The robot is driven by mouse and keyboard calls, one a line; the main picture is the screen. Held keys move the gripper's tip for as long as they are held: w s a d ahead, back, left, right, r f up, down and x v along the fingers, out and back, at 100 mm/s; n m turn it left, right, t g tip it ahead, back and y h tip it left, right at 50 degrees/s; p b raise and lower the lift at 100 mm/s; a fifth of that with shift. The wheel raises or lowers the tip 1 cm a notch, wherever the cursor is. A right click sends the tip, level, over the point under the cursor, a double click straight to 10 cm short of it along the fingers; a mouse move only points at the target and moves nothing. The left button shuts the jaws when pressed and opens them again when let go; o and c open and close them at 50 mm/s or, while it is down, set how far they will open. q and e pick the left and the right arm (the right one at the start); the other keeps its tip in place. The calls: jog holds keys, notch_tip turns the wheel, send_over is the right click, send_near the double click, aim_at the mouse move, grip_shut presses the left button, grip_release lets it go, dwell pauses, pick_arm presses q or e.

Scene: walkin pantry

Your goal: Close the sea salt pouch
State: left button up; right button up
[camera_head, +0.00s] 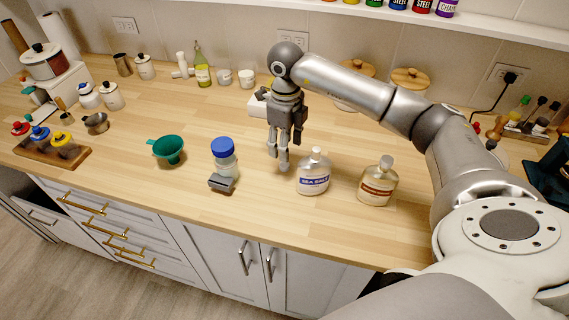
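The sea salt pouch (313,180) stands upright on the wooden counter, right of centre. It is pale and clear, with a blue "SEA SALT" label and a light-coloured top (316,155). Whether that top is closed is too small to tell. My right gripper (279,160) points down just left of the pouch, apart from it, with nothing seen between its fingers. Its fingers look close together, but the angle hides whether they are open or shut. My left gripper is not in view.
A similar container with a brown label (378,182) stands right of the pouch. A blue-lidded jar (224,155) and a green funnel (168,150) are to the left. The counter's front edge (290,232) is close. Lidded canisters (408,80) stand behind my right arm.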

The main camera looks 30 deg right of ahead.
aim_at(285, 164)
jog(key=shift+f, duration=0.65)
jog(key=shift+f, duration=0.15)
notch_tip(285, 164, down, 4)
jog(key=shift+s+a+f+p, duration=0.1)
jog(key=shift+a+f+p, duration=0.05)
jog(key=shift+p, duration=1.1)
jog(key=shift+f, duration=0.3)
jog(key=shift+c, duration=0.2)
jog(key=c, duration=0.7)
